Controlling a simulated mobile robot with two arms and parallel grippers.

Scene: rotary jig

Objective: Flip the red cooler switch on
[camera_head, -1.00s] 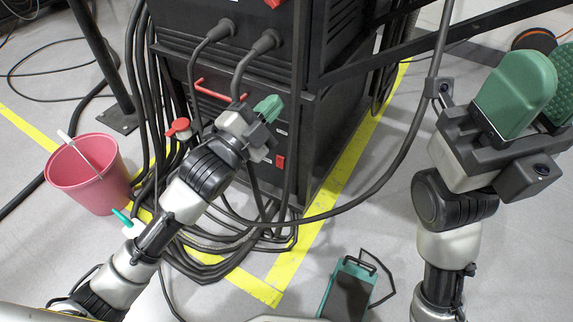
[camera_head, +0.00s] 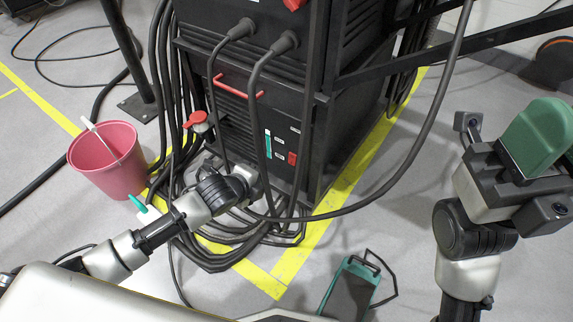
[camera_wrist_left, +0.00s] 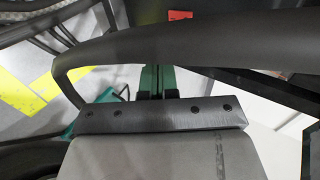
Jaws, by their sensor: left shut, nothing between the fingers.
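The red cooler switch (camera_head: 292,158) is a small red rocker low on the front of the black machine (camera_head: 335,120). A red patch at the top of the left wrist view (camera_wrist_left: 181,15) looks like it. My left gripper's green fingers (camera_wrist_left: 158,78) are shut with nothing between them. In the head view the left wrist (camera_head: 243,182) is low in front of the machine, left of and below the switch; its fingers are hidden or unclear there. A thick dark cable crosses close to the fingers. My right gripper (camera_head: 545,140) is at the far right, apart from the machine, its green pads partly cut off.
Thick black cables (camera_head: 252,110) hang from the machine's front past the left wrist and coil on the floor. A red handle (camera_head: 238,86) is above the switch. A pink bucket (camera_head: 108,160) stands left; a teal device (camera_head: 350,288) lies in front. Floor is clear right of the machine.

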